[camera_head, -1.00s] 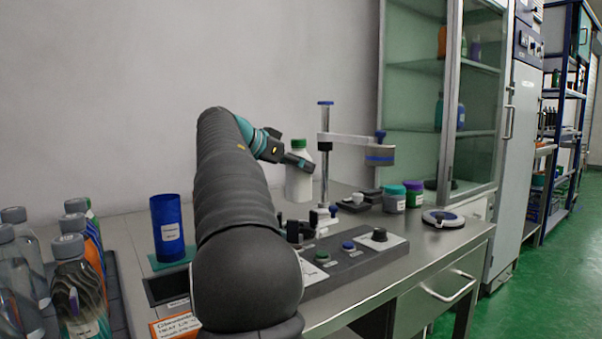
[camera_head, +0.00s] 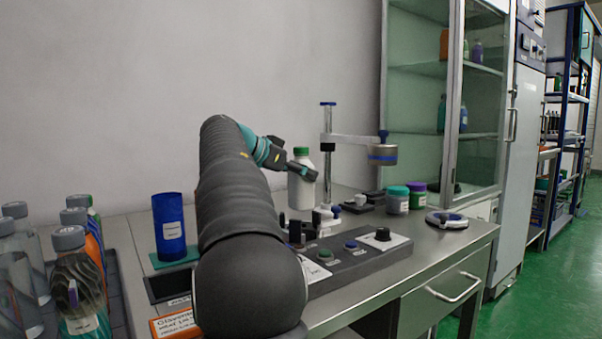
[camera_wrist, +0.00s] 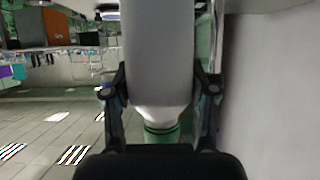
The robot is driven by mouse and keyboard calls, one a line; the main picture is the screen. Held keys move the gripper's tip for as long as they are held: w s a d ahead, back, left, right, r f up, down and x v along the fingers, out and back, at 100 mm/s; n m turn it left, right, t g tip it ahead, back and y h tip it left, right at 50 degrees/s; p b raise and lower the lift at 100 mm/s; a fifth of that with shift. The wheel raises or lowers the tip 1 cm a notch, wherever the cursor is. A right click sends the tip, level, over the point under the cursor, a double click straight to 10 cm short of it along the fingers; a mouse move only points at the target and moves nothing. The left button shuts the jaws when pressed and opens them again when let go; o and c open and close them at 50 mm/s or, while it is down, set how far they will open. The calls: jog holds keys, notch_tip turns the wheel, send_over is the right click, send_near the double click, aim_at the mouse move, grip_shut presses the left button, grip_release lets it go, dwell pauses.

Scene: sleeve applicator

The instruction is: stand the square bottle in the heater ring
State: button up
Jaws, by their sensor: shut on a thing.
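The white square bottle (camera_head: 301,189) with a green cap is upright at the back of the bench, left of a post. My gripper (camera_head: 302,170) is shut on it near its upper part. In the wrist view the bottle (camera_wrist: 160,50) lies between my two fingers (camera_wrist: 160,95), its green cap toward my palm. The bottle's foot is partly behind small parts on the bench, so I cannot tell if it touches anything. A grey cylinder with a blue band (camera_head: 382,154) hangs from the post's arm. No heater ring is clearly recognizable; its place is partly hidden.
A control panel (camera_head: 345,257) with buttons and a knob lies in front of the post. Teal and purple jars (camera_head: 397,200) and a round disc (camera_head: 447,219) stand right. A blue cup (camera_head: 168,228) and several bottles (camera_head: 75,270) stand left. A glass cabinet (camera_head: 420,100) rises behind.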

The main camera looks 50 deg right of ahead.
aim_at(295, 151)
jog(key=shift+f, duration=0.15)
jog(key=shift+f+b, duration=2.25)
jog(key=o, duration=1.8)
jog(key=shift+r, duration=0.15)
jog(key=shift+r+p, duration=3.85)
jog(key=shift+r, duration=0.55)
